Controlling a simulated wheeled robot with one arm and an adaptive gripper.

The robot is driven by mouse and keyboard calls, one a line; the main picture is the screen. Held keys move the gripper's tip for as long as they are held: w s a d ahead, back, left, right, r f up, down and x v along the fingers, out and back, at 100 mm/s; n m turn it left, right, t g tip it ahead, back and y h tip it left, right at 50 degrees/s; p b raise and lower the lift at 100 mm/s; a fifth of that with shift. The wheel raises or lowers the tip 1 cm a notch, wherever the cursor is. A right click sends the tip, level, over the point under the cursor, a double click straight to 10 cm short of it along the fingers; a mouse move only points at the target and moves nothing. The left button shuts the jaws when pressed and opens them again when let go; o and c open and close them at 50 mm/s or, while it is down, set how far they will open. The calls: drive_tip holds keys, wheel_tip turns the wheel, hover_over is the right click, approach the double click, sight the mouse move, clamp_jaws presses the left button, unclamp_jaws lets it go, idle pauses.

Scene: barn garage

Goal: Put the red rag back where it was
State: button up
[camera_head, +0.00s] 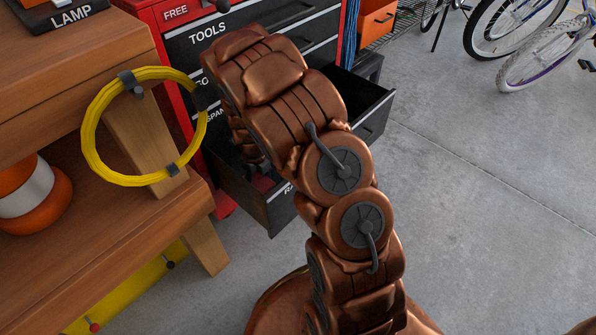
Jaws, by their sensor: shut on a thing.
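A red and black tool chest (180,45) stands at the upper middle, with its low drawer (268,212) pulled open. The drawer's front label begins with "RA"; my arm covers the rest. My arm reaches over the drawer and hides much of its inside. My gripper (252,158) shows only partly, dark, at the left inside of the open drawer, pointing down. It is shut on the red rag (263,184), of which only a small dark red patch shows low in the drawer. Whether the rag touches the drawer floor is hidden.
A wooden workbench (75,75) stands close on the left. An orange bin (378,20) and bicycles (530,50) stand behind. The concrete floor on the right is clear.

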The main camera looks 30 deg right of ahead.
drive_tip(key=shift+d+f, duration=0.1)
drive_tip(key=shift+f, duration=0.35)
drive_tip(key=w+d+b, duration=0.1)
drive_tip(key=d, duration=0.4)
drive_tip(key=w+d+b, duration=0.1)
drive_tip(key=d+b, duration=0.1)
drive_tip(key=d, duration=0.4)
drive_tip(key=w+d+b, duration=0.2)
drive_tip(key=d, duration=0.4)
drive_tip(key=shift+d, duration=0.1)
drive_tip(key=shift+f+b, duration=1.15)
drive_tip(key=shift+f, duration=0.65)
drive_tip(key=shift+r, duration=0.1)
drive_tip(key=o, duration=1.1)
